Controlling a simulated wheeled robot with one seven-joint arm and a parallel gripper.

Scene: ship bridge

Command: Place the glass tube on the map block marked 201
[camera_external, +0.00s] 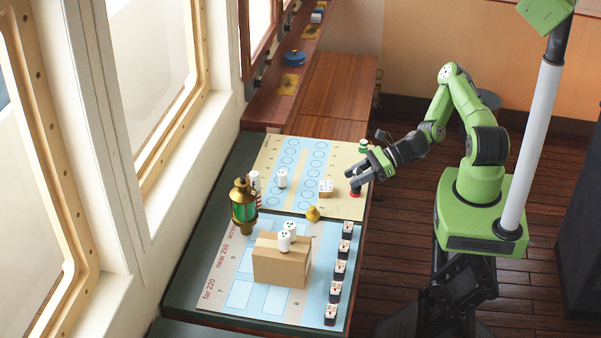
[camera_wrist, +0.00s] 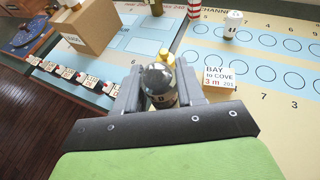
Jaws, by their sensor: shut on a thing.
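My gripper (camera_wrist: 161,92) is shut on a dark, dome-topped tube (camera_wrist: 158,78), which I take as the glass tube. It stands roughly upright between the fingers, and its lower part is mostly hidden. In the external view my gripper (camera_external: 357,180) is at the right edge of the map, with a red end (camera_external: 355,193) showing below it. I cannot tell whether the tube touches the map. The white block marked 201 (camera_wrist: 219,78), reading "BAY to COVE 3 m", lies just right of the gripper in the wrist view. In the external view the block (camera_external: 326,187) is left of the gripper, with nothing on it.
A yellow piece (camera_external: 312,213) stands near the block. A green-brass lantern (camera_external: 243,205) stands at the left. Several small blocks (camera_external: 340,268) line the near map's right edge. A green-topped piece (camera_external: 363,146) is behind my gripper.

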